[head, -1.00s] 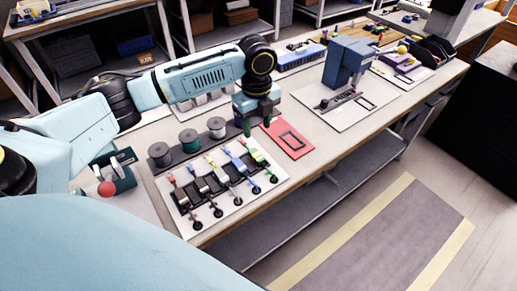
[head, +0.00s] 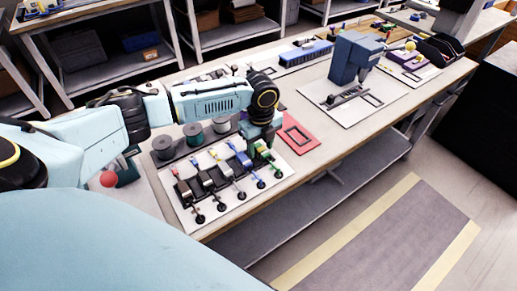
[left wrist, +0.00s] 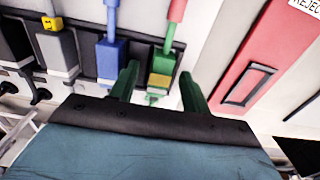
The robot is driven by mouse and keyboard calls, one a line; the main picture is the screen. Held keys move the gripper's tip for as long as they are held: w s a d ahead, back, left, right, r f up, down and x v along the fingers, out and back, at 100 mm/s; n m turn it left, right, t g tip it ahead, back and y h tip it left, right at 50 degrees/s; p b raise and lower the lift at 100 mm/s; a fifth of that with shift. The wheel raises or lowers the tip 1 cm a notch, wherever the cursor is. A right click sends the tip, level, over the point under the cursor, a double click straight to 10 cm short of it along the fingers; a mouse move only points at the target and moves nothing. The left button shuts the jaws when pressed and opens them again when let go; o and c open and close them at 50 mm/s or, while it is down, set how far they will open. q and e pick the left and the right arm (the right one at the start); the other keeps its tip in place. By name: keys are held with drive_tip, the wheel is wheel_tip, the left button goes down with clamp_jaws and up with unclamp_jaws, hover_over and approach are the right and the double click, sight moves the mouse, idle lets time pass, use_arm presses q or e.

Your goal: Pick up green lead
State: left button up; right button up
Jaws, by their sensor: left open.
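The green lead (head: 273,163) lies at the right end of a row of coloured leads on a white board (head: 218,207). In the left wrist view the green lead (left wrist: 163,62) has a green body with a yellowish band. My left gripper (head: 261,143) is open just above it. In the left wrist view the green fingertips of my left gripper (left wrist: 160,84) stand on either side of the lead's end, apart from each other. Whether they touch it I cannot tell. The blue lead (left wrist: 110,45) is just left of the left fingertip. My right gripper is not in view.
Several other leads and dark clips share the board. Three spools (head: 193,133) stand behind it. A red plate (head: 297,134) with a rectangular outline lies close to the right. A blue press (head: 352,60) stands farther right on the bench.

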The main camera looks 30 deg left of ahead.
use_arm(q)
drive_tip(key=c, duration=1)
drive_tip(key=shift+r, duration=0.15)
